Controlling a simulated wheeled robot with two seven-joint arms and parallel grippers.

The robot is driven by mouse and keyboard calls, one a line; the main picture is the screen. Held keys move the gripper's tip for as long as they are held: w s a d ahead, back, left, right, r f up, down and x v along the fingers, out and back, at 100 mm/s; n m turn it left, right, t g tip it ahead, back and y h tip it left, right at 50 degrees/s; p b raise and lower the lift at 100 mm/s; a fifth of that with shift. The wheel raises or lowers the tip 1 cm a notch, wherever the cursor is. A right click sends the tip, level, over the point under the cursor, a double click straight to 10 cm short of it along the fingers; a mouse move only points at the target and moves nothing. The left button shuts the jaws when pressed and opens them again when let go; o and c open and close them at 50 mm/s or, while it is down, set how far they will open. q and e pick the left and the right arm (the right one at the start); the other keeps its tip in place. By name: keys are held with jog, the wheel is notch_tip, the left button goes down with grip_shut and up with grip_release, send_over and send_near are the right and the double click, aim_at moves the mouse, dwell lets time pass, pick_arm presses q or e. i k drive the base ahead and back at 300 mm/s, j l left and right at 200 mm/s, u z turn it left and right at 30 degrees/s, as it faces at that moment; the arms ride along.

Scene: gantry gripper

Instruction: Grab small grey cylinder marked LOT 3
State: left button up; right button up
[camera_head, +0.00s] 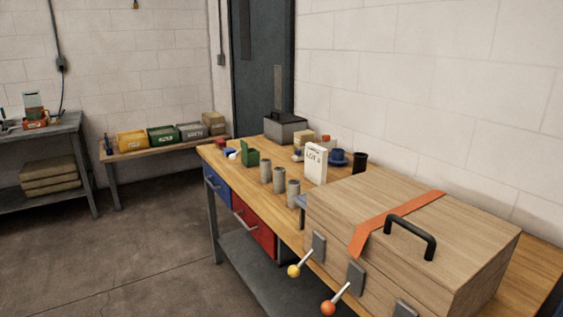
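Three small grey-green cylinders stand upright in a row on the wooden workbench (225,165): a far one (266,171), a middle one (279,181) and a near one (293,194). No marking on them is readable at this size. A white block or card (316,163) stands just behind them with dark lettering that seems to begin with "LOT"; its numeral is unclear. Neither of my grippers is in view.
A large wooden box (480,240) with a black handle (410,236) and orange strap fills the near bench. Levers with a yellow knob (294,271) and orange knob (328,308) stick out in front.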

aim_at(279, 171)
jog(key=i+j+z, duration=0.35)
jog(key=i+j, duration=0.85)
jog(key=j, duration=0.15)
